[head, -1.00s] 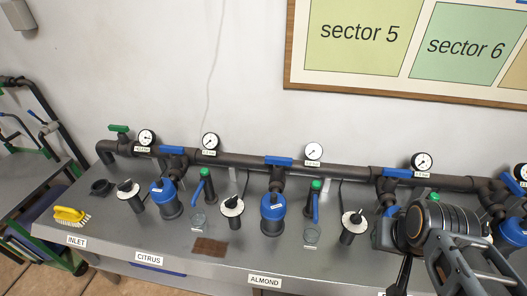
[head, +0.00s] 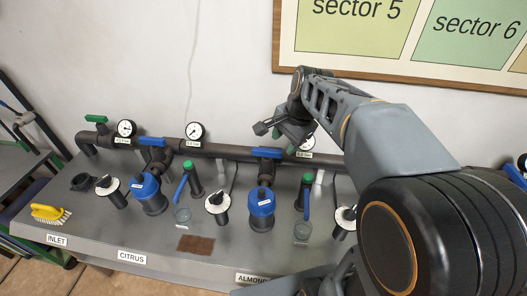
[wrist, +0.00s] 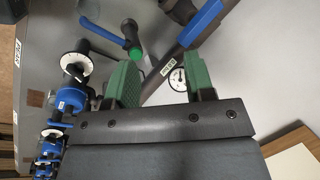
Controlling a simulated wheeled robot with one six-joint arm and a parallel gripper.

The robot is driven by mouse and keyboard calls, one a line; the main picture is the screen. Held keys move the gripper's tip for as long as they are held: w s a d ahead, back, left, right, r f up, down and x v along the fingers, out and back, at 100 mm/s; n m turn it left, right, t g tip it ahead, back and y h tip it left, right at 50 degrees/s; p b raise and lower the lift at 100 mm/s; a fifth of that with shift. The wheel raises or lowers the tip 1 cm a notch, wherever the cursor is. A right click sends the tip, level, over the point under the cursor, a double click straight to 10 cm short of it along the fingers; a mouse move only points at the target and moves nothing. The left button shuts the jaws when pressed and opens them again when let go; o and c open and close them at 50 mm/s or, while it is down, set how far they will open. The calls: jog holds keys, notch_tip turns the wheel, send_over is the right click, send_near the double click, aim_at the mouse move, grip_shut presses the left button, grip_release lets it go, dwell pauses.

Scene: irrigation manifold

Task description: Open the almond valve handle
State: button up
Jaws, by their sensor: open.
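The almond valve handle is a blue bar (head: 267,153) on the dark pipe, above the almond station's blue filter (head: 261,201). It lies along the main pipe, across the branch that runs down to the filter. My gripper (head: 268,129) is just above and behind it in the head view, apart from it. In the wrist view my gripper (wrist: 161,68) is open, its two green fingers spread with nothing between them. A blue handle, apparently the same one (wrist: 201,22), shows beyond the fingertips at the top, not touched.
A pressure gauge (head: 306,142) stands right of the handle and shows near the fingers in the wrist view (wrist: 178,79). A green-topped riser with a blue lever (head: 307,181) stands nearby. The citrus handle (head: 153,141) is further left. The wall is close behind the pipe.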

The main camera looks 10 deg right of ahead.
aim_at(268, 150)
jog(key=w+d+f+m+y+b, duration=0.1)
jog(key=w+d+f+m+y, duration=0.15)
jog(key=w+m, duration=0.7)
jog(key=shift+m+g, duration=0.25)
jog(key=shift+g, duration=0.25)
jog(key=x, duration=0.8)
jog(key=d+x, duration=0.1)
jog(key=x, duration=0.4)
jog(key=shift+w, duration=0.4)
grip_shut()
